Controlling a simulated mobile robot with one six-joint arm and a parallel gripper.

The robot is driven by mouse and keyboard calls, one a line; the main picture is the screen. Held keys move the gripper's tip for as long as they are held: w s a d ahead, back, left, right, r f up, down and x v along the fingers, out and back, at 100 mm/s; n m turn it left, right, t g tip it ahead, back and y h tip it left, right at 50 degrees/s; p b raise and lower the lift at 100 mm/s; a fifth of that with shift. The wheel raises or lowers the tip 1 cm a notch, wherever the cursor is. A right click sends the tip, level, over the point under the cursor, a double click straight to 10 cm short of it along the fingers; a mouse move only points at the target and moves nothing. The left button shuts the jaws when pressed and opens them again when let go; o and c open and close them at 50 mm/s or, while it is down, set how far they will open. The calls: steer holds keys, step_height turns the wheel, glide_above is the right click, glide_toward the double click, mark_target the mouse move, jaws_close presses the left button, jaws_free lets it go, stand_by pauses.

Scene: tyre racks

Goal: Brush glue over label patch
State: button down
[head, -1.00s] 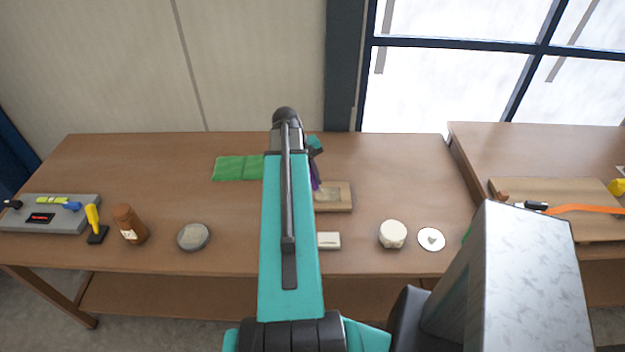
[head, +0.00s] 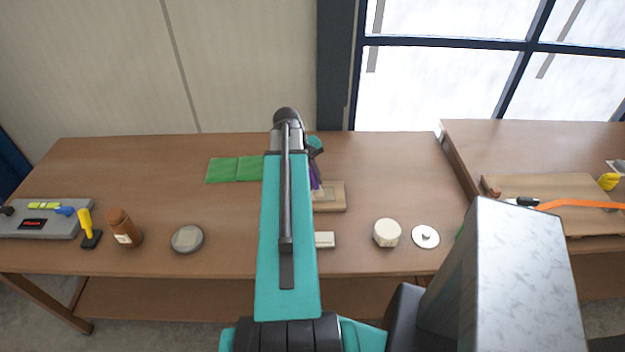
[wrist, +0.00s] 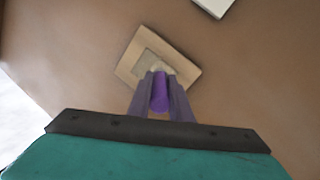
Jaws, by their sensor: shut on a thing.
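My gripper (wrist: 160,95) is shut on a purple-handled brush (wrist: 159,93) in the wrist view. The brush's pale bristle end points at a wooden board (wrist: 180,72) and overlaps the lower right part of a greyish label patch (wrist: 149,60) on it. I cannot tell whether the bristles touch the patch. In the head view the board (head: 335,204) lies on the bench, partly hidden behind my arm. The purple of the brush shows beside my arm, just left of the board. No glue is clearly visible on the patch.
A white block (head: 325,240) lies in front of the board. A cream jar (head: 387,233) and a white disc (head: 425,237) are to the right. A grey round tin (head: 187,239), a brown bottle (head: 122,228) and a green cloth (head: 235,169) are to the left.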

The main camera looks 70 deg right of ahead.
steer(key=shift+w, duration=0.15)
steer(key=shift+w+a, duration=0.25)
steer(key=shift+w, duration=0.15)
steer(key=shift+d, duration=0.15)
steer(key=shift+w+d+p, duration=0.15)
steer(key=shift+w+d, duration=0.05)
steer(key=shift+d, duration=0.5)
steer(key=shift+w+d+p, duration=0.15)
steer(key=shift+w+d, duration=0.05)
steer(key=shift+d, duration=0.45)
steer(key=shift+f, duration=0.1)
steer(key=shift+s, duration=0.2)
steer(key=shift+s+d, duration=0.2)
steer(key=shift+s, duration=0.2)
steer(key=shift+w, duration=0.1)
